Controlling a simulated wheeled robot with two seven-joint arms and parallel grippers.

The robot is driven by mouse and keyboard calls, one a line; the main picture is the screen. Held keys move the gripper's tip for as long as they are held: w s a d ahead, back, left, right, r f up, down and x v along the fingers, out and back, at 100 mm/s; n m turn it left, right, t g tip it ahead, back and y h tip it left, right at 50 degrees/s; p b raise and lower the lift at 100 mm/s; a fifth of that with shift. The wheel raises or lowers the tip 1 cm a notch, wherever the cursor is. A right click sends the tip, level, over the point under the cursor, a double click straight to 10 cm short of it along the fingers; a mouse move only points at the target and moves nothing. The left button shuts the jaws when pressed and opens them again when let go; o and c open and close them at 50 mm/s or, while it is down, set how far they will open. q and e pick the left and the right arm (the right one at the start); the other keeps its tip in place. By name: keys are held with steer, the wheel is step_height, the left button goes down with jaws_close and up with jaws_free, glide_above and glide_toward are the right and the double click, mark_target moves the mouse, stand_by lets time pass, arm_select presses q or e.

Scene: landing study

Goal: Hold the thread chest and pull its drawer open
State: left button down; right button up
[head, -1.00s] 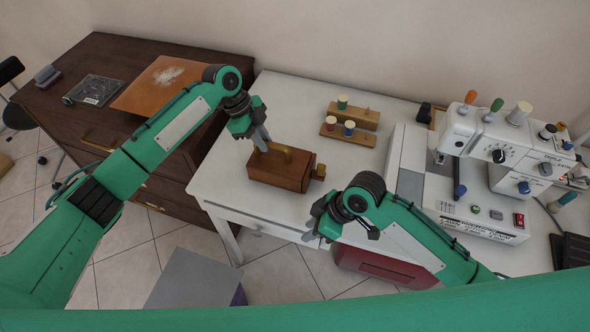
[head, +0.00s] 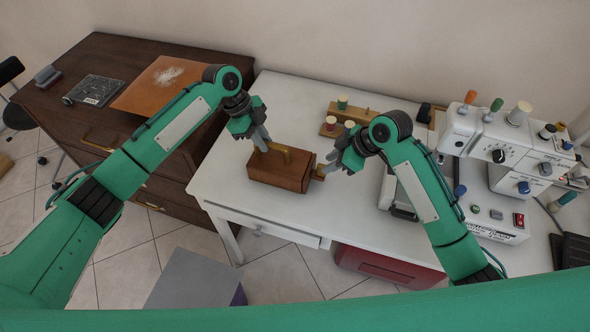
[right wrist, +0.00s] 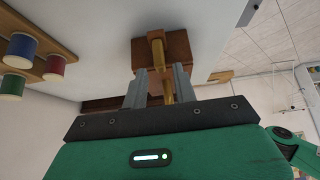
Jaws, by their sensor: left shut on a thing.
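The thread chest (head: 276,174) is a small brown wooden box on the white table, with a brass handle (head: 287,153) on top. My left gripper (head: 262,144) is shut on that handle from above. The drawer end faces right, with a brass pull (head: 320,171). My right gripper (head: 338,164) is just to the right of the pull. In the right wrist view its two grey fingers (right wrist: 159,86) stand apart, with brass (right wrist: 157,52) showing between and beyond them against the brown wood. I cannot tell whether a finger touches the pull. The drawer looks closed.
A wooden spool rack (head: 328,128) stands behind the chest, close to my right arm. A white sewing machine (head: 510,150) stands at the right. A dark wooden desk (head: 100,55) adjoins at the left. The table's front edge is near the chest.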

steer(key=shift+x, duration=1.35)
jaws_close()
steer(key=shift+s+d, duration=0.4)
steer(key=shift+d, duration=0.55)
steer(key=shift+s+d, duration=0.4)
steer(key=shift+d, duration=0.6)
steer(key=shift+s+d, duration=0.4)
steer(key=shift+d, duration=0.55)
steer(key=shift+s+d, duration=0.15)
steer(key=shift+d, duration=0.2)
steer(key=shift+o, duration=1.2)
jaws_free()
steer(key=v, duration=1.2)
